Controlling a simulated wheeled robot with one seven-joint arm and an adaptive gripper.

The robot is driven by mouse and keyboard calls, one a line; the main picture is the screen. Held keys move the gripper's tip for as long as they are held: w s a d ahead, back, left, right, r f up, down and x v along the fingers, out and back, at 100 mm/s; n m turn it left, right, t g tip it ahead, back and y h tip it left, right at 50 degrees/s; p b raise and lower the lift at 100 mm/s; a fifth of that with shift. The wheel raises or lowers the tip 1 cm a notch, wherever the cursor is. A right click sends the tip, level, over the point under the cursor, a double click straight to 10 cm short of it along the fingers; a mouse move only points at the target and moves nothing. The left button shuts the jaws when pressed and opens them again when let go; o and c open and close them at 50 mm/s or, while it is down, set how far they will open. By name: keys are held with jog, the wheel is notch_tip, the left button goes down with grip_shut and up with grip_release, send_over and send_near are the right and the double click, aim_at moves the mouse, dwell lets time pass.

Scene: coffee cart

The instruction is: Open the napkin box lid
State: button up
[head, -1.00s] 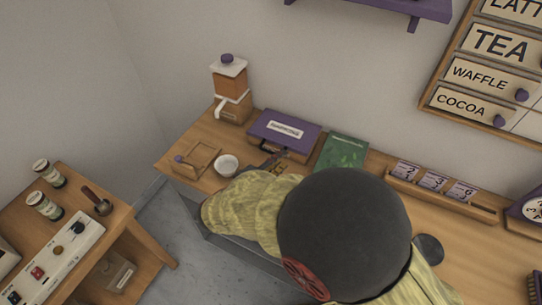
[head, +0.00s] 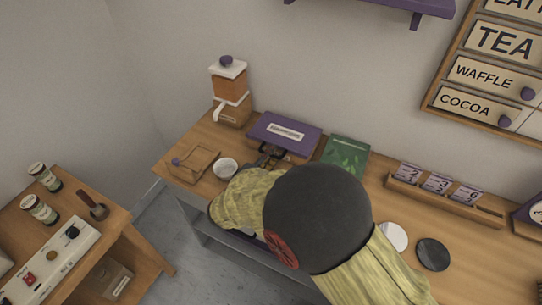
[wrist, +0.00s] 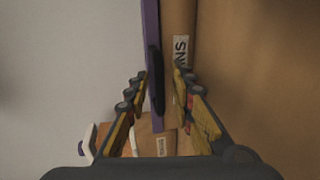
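The napkin box has a flat purple lid (head: 286,132) with a white label and a wooden body; its lid looks shut in the head view. My gripper (head: 272,154) is at the box's front left edge, partly hidden by my own arm. In the wrist view, my gripper (wrist: 160,82) is open. The purple lid (wrist: 152,30) shows edge-on between the fingers, with a dark handle (wrist: 155,75) on it. The wooden box front (wrist: 180,20) with a white label lies beside it. I cannot tell whether either finger touches the lid.
A grinder-like container (head: 230,90) stands left of the box, with a white bowl (head: 225,168) and small wooden tray (head: 192,164) in front. A green book-like item (head: 346,155) lies close on the right. A card rack (head: 445,198) and two discs (head: 433,254) are farther right.

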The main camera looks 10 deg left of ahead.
grip_shut()
dwell(0.9)
